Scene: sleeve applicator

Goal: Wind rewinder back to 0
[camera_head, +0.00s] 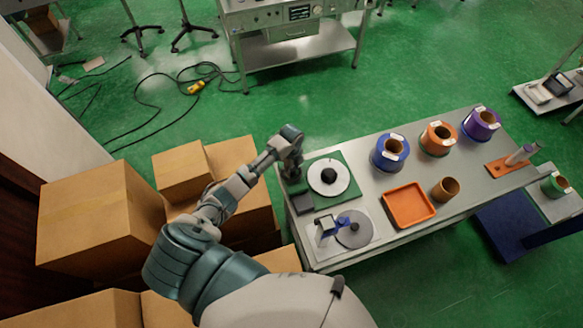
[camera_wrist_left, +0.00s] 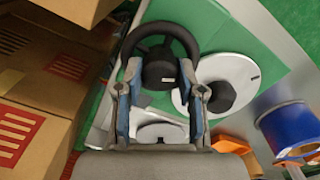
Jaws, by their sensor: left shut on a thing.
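In the left wrist view the white disc (camera_wrist_left: 238,70) lies to the right of a black handwheel (camera_wrist_left: 183,31). My left gripper (camera_wrist_left: 163,88) has its fingers on either side of the wheel's black central part and is shut on the handwheel. In the head view my left gripper (camera_head: 291,165) is at the rewinder's left side, and the wheel is hidden behind it. No counter reading is legible. My right gripper is out of view.
The table (camera_head: 300,235) also holds an orange tray (camera_head: 408,206), a brown cup (camera_head: 445,189), a grey-disc device (camera_head: 354,232) and blue (camera_head: 383,165), orange (camera_head: 428,147) and purple (camera_head: 472,133) spools. Cardboard boxes (camera_head: 95,225) crowd the table's left side.

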